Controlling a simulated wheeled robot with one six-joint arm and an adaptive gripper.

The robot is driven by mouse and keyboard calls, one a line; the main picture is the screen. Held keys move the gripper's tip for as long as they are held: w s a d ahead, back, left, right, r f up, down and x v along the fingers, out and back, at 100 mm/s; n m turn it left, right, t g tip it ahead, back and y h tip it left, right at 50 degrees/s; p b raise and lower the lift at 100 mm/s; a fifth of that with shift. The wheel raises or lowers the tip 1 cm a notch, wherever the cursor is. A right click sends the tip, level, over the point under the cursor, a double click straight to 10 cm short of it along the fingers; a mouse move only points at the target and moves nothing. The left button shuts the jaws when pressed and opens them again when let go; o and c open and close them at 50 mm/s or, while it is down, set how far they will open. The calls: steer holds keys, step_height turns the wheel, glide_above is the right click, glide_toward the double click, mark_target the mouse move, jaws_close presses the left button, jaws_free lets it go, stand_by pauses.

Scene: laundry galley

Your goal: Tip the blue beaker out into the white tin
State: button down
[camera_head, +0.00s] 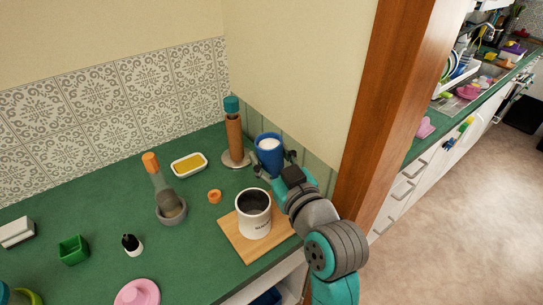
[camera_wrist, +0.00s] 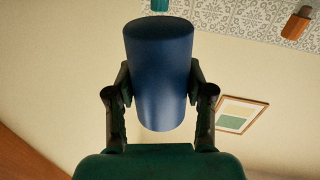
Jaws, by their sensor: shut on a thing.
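The blue beaker (camera_head: 269,156) is held by my gripper (camera_head: 275,168) just behind and above the white tin, near the corner. It looks upright, and something white shows inside its mouth. In the wrist view, the blue beaker (camera_wrist: 158,75) sits between the two fingers of my gripper (camera_wrist: 159,90), which touch its sides. The beaker is apart from the tin.
A paper-towel-like brown post with teal top (camera_head: 234,135) stands close left of the beaker. A wooden door post (camera_head: 375,110) rises right of my arm.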

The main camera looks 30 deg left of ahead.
mark_target(276, 168)
steer(key=shift+s, duration=0.1)
steer(key=shift+w+d+f+n, duration=0.15)
steer(key=shift+f+n, duration=0.3)
steer(key=shift+f, duration=0.5)
steer(key=shift+w+d+f+n, duration=0.1)
steer(key=shift+f+n, duration=0.35)
steer(key=shift+f, duration=0.45)
steer(key=shift+w+d+r+n, duration=0.15)
steer(key=shift+w+n, duration=0.1)
steer(key=shift+n, duration=0.65)
steer(key=n, duration=0.5)
steer(key=f+n, duration=0.1)
steer(key=n, duration=0.5)
steer(key=s+n, duration=0.1)
steer(key=n, duration=0.5)
steer(key=shift+a+f, duration=0.15)
steer(key=shift+a, duration=0.25)
steer(key=n, duration=0.1)
steer(key=s+n, duration=0.1)
steer(key=n, duration=0.1)
steer(key=a+r+n, duration=0.1)
steer(key=shift+s+n, duration=0.25)
steer(key=shift+n, duration=0.05)
steer(key=shift+d+f, duration=0.1)
